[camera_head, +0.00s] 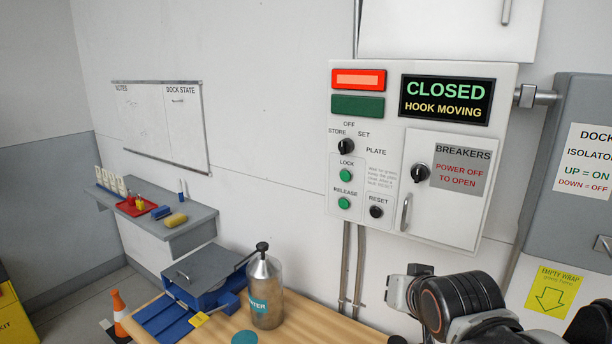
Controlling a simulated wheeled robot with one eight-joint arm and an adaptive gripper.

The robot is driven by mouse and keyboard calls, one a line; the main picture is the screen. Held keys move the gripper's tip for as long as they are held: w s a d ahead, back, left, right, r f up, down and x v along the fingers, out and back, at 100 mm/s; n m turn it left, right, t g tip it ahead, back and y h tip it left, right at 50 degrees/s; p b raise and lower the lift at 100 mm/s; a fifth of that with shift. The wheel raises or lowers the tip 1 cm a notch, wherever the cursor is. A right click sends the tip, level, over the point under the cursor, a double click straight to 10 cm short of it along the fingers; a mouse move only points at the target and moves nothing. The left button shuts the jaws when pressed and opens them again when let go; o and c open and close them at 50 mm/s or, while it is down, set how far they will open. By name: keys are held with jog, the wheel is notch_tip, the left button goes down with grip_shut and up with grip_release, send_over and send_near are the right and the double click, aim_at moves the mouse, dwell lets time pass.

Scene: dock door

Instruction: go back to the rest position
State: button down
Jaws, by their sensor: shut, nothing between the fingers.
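My arm reaches in at the bottom right, with a black, orange-ringed joint in front. The grey and black part at its far end seems to be my gripper (399,291). It is shut and empty, with its fingers small and partly hidden by my own arm. It is in front of the white wall below the control box (391,215), apart from the box in the picture. The box display (447,99) reads CLOSED, HOOK MOVING. The red lamp (359,79) is bright and the green lamp (358,106) below it is dark.
A wooden bench (225,328) holds a bottle (265,294) and a blue-grey device (200,275). A grey isolator box (572,150) stands at the right.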

jog(key=s+d+f+n+g+b, duration=0.1)
jog(key=s+f, duration=0.2)
jog(key=s, duration=0.4)
jog(key=s+d+f+n+g+b, duration=0.1)
jog(key=s+f+g, duration=0.1)
jog(key=s, duration=0.5)
jog(key=shift+d+f+b, duration=0.3)
jog(key=shift+d+f, duration=0.1)
jog(key=shift+f, duration=0.35)
dwell(0.5)
